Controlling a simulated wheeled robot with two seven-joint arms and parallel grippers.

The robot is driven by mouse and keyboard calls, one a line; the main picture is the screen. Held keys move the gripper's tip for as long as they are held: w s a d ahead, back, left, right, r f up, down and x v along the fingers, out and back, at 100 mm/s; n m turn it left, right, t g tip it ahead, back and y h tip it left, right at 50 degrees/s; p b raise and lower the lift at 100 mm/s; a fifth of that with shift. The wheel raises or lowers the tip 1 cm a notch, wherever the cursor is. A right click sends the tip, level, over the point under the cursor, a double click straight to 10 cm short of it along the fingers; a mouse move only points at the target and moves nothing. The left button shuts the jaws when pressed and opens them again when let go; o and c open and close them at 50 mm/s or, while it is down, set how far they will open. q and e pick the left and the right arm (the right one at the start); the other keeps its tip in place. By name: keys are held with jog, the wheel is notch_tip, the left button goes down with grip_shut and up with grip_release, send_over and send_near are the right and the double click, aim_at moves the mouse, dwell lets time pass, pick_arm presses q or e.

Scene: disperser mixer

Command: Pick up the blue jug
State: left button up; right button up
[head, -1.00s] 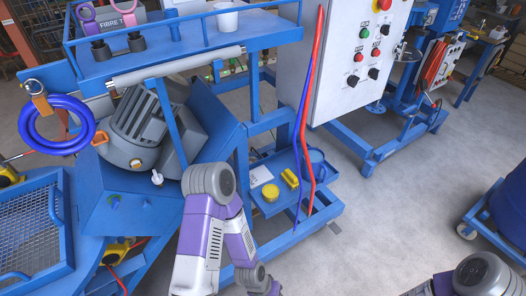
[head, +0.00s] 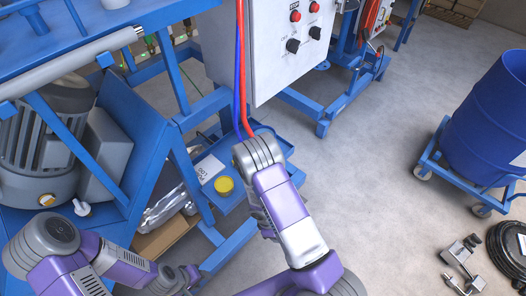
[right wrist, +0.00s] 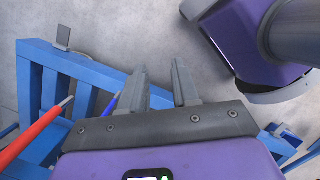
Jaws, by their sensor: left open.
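I cannot clearly make out the blue jug in the head view. My right arm covers the part of the low blue shelf (head: 232,203) beyond the yellow tin (head: 224,185), and a blue patch beside the arm may be jug or shelf. My left gripper (head: 190,276) is low at the bottom left of the head view, small and partly hidden by its arm, open. My right gripper (right wrist: 160,85) shows in the right wrist view with its two fingers apart and nothing between them. In the head view its fingers are hidden behind the arm.
A red hose (head: 241,70) and a blue hose hang before the grey control box (head: 265,50). A motor (head: 45,140) stands at left. A blue drum (head: 490,125) on a wheeled dolly stands at right. Open floor (head: 375,170) lies between.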

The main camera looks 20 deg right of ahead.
jog(key=w+d+r+n+t+h+b, duration=0.1)
jog(key=w+d+r+n+t+h, duration=0.35)
jog(key=w, duration=0.75)
jog(key=w+d+r+n+t+h+b, duration=0.1)
jog(key=w+d+r+n+t+h, duration=0.3)
jog(key=w+r+n, duration=0.45)
jog(key=shift+m+g+h, duration=0.35)
jog(key=shift+m+h, duration=0.3)
jog(key=shift+m, duration=0.05)
jog(key=w+d+b, duration=0.1)
jog(key=w+d, duration=0.1)
jog(key=w+d+f+b, duration=0.1)
jog(key=w+d, duration=0.2)
jog(key=shift+d+f+b, duration=0.2)
jog(key=shift+b, duration=0.2)
pick_arm(q)
notch_tip(320, 180, down, 6)
jog(key=shift+r, duration=0.25)
pick_arm(e)
jog(key=shift+r, duration=0.1)
jog(key=shift+c, duration=0.3)
grip_shut()
pick_arm(q)
jog(key=shift+w, duration=0.1)
pick_arm(e)
jog(key=shift+r, duration=0.1)
